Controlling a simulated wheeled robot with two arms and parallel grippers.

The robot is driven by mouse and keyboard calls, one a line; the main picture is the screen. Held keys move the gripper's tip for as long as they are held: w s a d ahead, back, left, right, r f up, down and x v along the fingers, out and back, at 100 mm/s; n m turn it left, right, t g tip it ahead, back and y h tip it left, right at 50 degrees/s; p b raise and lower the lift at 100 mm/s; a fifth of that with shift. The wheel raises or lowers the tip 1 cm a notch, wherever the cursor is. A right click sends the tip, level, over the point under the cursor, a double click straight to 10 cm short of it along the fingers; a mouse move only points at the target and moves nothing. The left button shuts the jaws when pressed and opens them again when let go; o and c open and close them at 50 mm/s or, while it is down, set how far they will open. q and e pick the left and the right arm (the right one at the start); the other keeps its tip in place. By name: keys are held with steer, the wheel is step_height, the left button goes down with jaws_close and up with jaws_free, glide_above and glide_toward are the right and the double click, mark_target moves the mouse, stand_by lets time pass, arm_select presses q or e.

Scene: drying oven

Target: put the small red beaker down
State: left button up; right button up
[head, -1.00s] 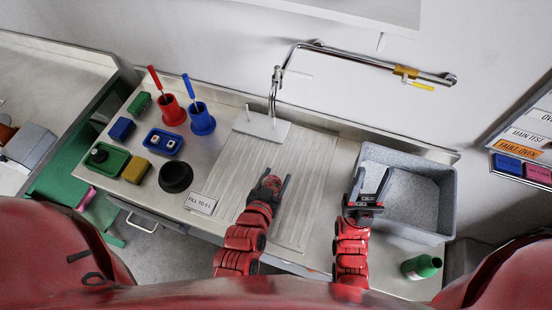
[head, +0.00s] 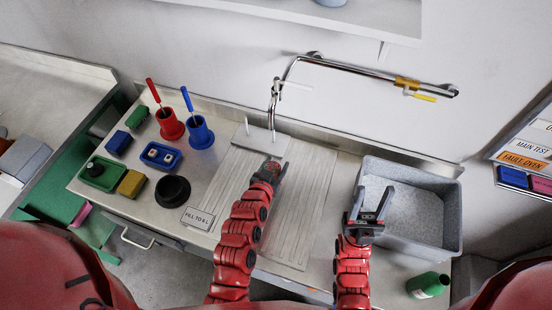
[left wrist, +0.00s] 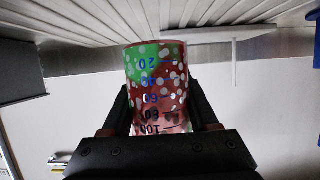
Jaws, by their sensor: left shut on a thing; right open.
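The small red beaker (left wrist: 158,88) shows in the left wrist view, with white dots, a green patch and blue marks that read upside down. Its 20 mark is nearest the ribbed surface at the picture's top. My left gripper (left wrist: 163,112) is shut on it, a finger on each side. In the head view, my left gripper (head: 272,170) is over the ribbed draining area (head: 300,215), just in front of the tap base; the beaker is mostly hidden there. I cannot tell whether it touches the surface. My right gripper (head: 374,200) is open and empty near the grey basin.
The tap (head: 273,100) stands behind my left gripper. The grey basin (head: 455,215) is at right, a green bottle (head: 428,285) in front of it. A "FILL TO" sign (head: 198,218), black bowl (head: 173,189), and red (head: 170,124) and blue (head: 200,132) holders stand left. The ribbed area's right half is clear.

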arm_select(q)
steer(key=w+p, duration=0.1)
steer(key=w, duration=0.2)
steer(key=shift+w+a+f, duration=0.1)
steer(key=shift+w, duration=0.2)
step_height(320, 180, down, 3)
steer(key=shift+r+p, duration=0.2)
steer(key=shift+p, duration=0.6)
steer(key=shift+f, duration=0.55)
